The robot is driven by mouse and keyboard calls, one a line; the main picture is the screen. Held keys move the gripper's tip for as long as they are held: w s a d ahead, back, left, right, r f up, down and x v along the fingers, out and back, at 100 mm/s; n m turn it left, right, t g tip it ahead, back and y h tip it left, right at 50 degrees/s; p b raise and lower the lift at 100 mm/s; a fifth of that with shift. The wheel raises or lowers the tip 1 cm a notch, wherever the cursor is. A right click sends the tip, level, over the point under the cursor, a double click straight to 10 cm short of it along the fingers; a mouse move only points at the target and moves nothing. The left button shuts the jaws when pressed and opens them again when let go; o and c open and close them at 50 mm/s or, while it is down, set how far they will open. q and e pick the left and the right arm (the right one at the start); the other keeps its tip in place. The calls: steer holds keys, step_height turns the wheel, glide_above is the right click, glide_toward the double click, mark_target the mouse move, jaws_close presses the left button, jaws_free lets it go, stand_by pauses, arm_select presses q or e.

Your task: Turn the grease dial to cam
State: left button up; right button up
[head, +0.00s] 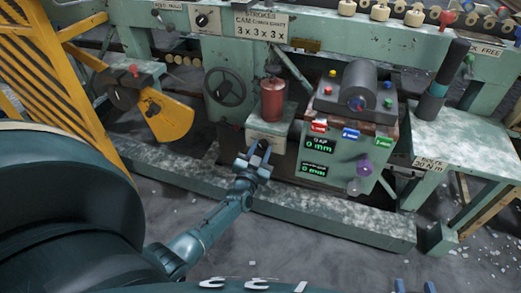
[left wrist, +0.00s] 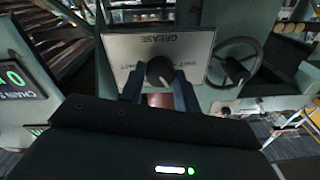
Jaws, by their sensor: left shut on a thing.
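The grease dial (left wrist: 160,72) is a dark round knob on a pale plate (left wrist: 195,44) lettered GREASE, which appears upside down in the left wrist view. Smaller words on the plate are hard to read, and I cannot tell where the dial points. My left gripper (left wrist: 160,90) has its two blue fingers on either side of the knob, shut on it. In the head view my left gripper (head: 258,152) is at the front of the pale box (head: 272,132) below a red canister, hiding the dial. My right gripper (head: 415,286) shows only two separated blue fingertips at the bottom edge.
The red canister (head: 272,98) stands above the box. A handwheel (head: 225,87) is to its left. A green cabinet (head: 340,160) with displays and coloured knobs stands close on the right. A yellow guard (head: 60,75) is at left. A low green beam (head: 300,200) crosses the floor in front.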

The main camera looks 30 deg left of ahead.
arm_select(q)
steer(key=o, duration=1)
steer(key=shift+s, duration=0.15)
arm_select(e)
steer(key=shift+r, duration=0.1)
arm_select(q)
steer(key=p+v, duration=0.3)
steer(key=v, duration=1)
steer(key=shift+p, duration=0.3)
arm_select(e)
steer(key=shift+s+d+r+m, duration=0.25)
steer(key=shift+s+r+m, duration=0.05)
steer(key=shift+r, duration=0.35)
steer(key=shift+s+d+r+m, duration=0.25)
steer(key=shift+r+m, duration=0.05)
steer(key=shift+r, duration=0.3)
steer(key=shift+r, duration=0.1)
